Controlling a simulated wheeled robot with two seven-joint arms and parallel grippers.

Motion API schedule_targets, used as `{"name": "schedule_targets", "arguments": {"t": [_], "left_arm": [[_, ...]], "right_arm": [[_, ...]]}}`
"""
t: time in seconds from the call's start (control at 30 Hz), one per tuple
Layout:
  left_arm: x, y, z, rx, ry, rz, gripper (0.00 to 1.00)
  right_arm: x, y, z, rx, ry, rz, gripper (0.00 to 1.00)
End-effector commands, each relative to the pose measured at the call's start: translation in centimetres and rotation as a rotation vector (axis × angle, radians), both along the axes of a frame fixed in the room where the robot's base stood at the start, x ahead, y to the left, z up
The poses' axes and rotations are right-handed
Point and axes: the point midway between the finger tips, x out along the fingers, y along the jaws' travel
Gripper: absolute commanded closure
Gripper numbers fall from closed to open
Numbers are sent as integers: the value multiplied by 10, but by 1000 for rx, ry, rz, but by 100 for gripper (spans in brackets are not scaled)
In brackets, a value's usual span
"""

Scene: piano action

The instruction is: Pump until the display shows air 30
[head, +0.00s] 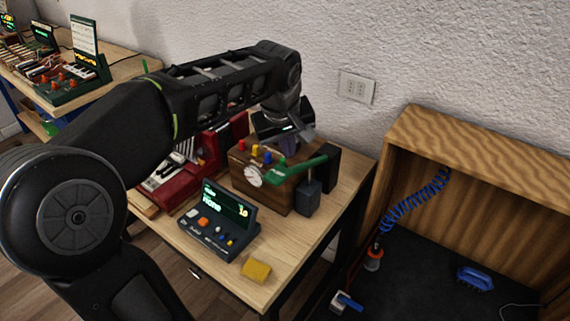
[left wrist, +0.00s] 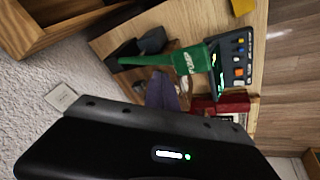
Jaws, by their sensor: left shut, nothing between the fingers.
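A wooden box (head: 262,187) stands on the table with a round white gauge (head: 253,176), colored knobs on top and a green lever (head: 304,168) angled across its front. The lever also shows in the left wrist view (left wrist: 190,58). A dark console (head: 213,229) with a tilted display (head: 229,205) stands in front of the box. The display shows green text and a number that looks like 10, small and blurred. My left gripper (head: 292,145) is shut and empty, above the box close to the lever; I cannot tell whether it touches. My right gripper is out of view.
A red keyboard instrument (head: 180,180) stands left of the box. A black block (head: 327,167) is at its right end. A yellow sponge-like block (head: 256,270) lies near the table's front edge. An open wooden cabinet (head: 480,150) with a coiled blue hose (head: 413,204) is at right.

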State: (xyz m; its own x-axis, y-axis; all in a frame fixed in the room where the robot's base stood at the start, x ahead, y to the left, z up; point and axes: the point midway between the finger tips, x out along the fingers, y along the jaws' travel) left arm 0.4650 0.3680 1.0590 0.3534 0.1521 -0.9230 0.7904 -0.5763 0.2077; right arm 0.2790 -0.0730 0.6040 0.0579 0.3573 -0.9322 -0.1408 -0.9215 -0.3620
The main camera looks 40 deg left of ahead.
Motion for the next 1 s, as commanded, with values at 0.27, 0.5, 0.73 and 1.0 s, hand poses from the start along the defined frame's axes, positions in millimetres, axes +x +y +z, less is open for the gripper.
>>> {"name": "schedule_targets", "arguments": {"t": [0.27, 0.5, 0.73, 1.0], "left_arm": [[10, 0, 27, 0, -1, -1, 100], [18, 0, 44, -1, 1, 0, 100], [20, 0, 44, 0, 0, 0, 100], [20, 0, 44, 0, 0, 0, 100]], "right_arm": [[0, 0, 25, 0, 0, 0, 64], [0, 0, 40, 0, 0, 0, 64], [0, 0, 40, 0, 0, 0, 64], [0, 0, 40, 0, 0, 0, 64]]}}
